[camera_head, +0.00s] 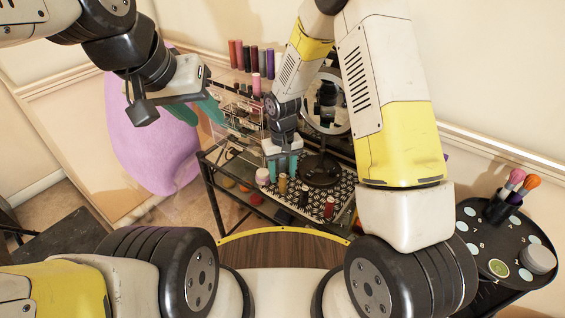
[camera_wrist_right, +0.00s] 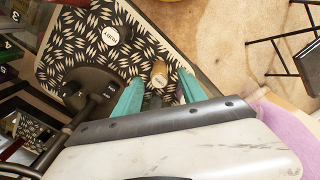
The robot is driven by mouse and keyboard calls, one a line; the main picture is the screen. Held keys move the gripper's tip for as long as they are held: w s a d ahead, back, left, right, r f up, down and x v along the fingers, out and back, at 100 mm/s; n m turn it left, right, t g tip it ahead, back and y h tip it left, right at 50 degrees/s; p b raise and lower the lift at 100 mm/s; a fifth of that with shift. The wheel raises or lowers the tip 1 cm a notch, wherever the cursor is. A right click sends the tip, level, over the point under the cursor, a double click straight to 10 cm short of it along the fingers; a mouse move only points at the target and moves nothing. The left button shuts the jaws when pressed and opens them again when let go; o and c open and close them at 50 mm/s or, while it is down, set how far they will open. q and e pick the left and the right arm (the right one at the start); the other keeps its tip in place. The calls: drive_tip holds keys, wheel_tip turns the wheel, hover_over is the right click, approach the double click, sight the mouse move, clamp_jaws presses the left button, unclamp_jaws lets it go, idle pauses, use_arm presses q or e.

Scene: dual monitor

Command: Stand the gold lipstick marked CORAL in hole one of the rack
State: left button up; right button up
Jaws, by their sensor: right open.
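A gold lipstick (camera_head: 283,183) stands on the black-and-white patterned mat below my right gripper (camera_head: 282,166). In the right wrist view the gold lipstick (camera_wrist_right: 159,72) lies between the two spread teal fingers of the right gripper (camera_wrist_right: 157,92), with space on both sides. The marking on its pale top is not readable. My left gripper (camera_head: 211,111) hangs at the upper left, far from the lipstick, and its finger gap is unclear. A dark strip with pale numerals (camera_wrist_right: 9,46) shows at the right wrist view's left edge; whether it is the rack is unclear.
A red lipstick (camera_head: 329,208) and a white jar (camera_head: 263,176) stand on the mat. A round mirror (camera_head: 342,125) on a dark base is close to the right gripper. Clear shelves (camera_head: 240,117) stand behind. A round numbered tray (camera_head: 507,255) is at right. My right arm hides the table's right part.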

sight(283, 176)
wheel_tip(283, 176, down, 4)
drive_tip(key=shift+s+d, duration=0.1)
clamp_jaws()
drive_tip(key=shift+r, duration=0.2)
